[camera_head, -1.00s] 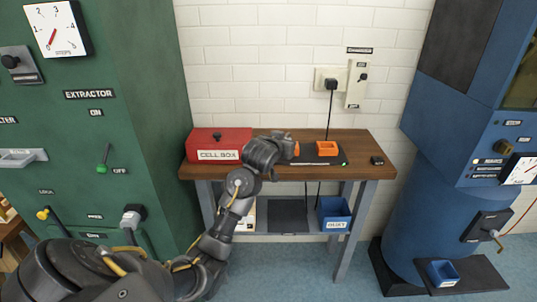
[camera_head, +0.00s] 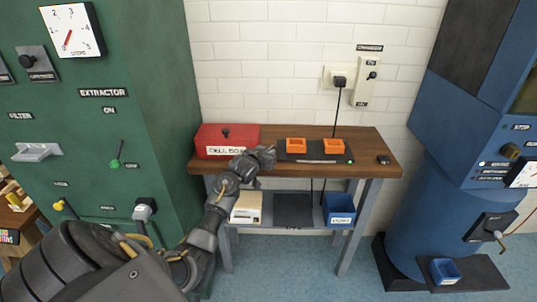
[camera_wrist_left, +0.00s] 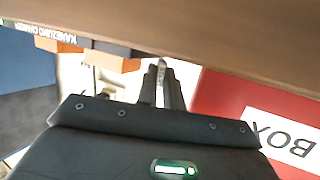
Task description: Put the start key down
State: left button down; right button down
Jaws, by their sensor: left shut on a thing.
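My left gripper (camera_head: 266,157) is at the front edge of the wooden table, between the red cell box (camera_head: 240,136) and the black charger (camera_head: 312,157). In the left wrist view its two dark fingers (camera_wrist_left: 162,84) are close together on a thin, pale metallic piece, the start key (camera_wrist_left: 162,68). Most of the key is hidden by the fingers, and in the head view I cannot make it out. The table (camera_head: 360,140) has bare wood at its right. My right gripper is in neither view.
Two orange cells (camera_head: 333,147) sit on the charger. A small black object (camera_head: 383,160) lies at the table's right end. On the lower shelf are a blue bin (camera_head: 339,211) and a pale box (camera_head: 246,208). The green extractor (camera_head: 90,130) stands left, a blue machine (camera_head: 420,210) right.

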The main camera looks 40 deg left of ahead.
pick_arm(q)
jog(key=shift+f, duration=0.35)
jog(key=shift+f, duration=0.1)
jog(key=c, duration=1.8)
grip_release()
jog(key=v, duration=1.2)
jog(key=shift+d, duration=0.1)
